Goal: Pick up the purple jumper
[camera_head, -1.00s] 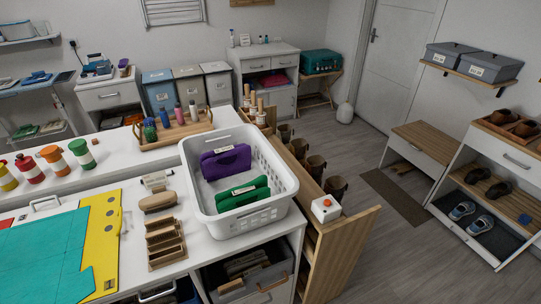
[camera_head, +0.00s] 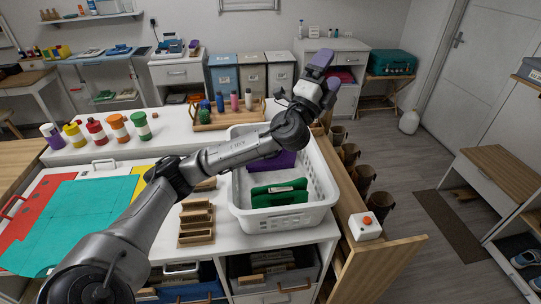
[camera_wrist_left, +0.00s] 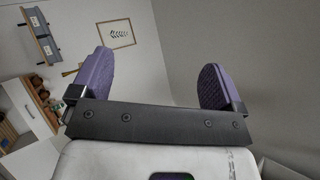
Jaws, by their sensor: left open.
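The purple jumper (camera_head: 284,160) lies folded at the back of a white laundry basket (camera_head: 330,190) on the counter. My left arm passes in front of it and hides part of it. My left gripper (camera_head: 327,72) is raised above and beyond the basket, pointing up and away from the jumper. In the left wrist view the gripper (camera_wrist_left: 157,82) has its two purple-padded fingers wide apart with nothing between them. The wrist view shows walls and a framed picture, not the jumper. My right gripper is not in view.
A folded green garment (camera_head: 280,193) lies in the basket in front of the jumper. A wooden tray of bottles (camera_head: 225,112) stands behind to the left. A wooden organiser (camera_head: 197,222) sits left of the basket. A box with a red button (camera_head: 366,226) is at right.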

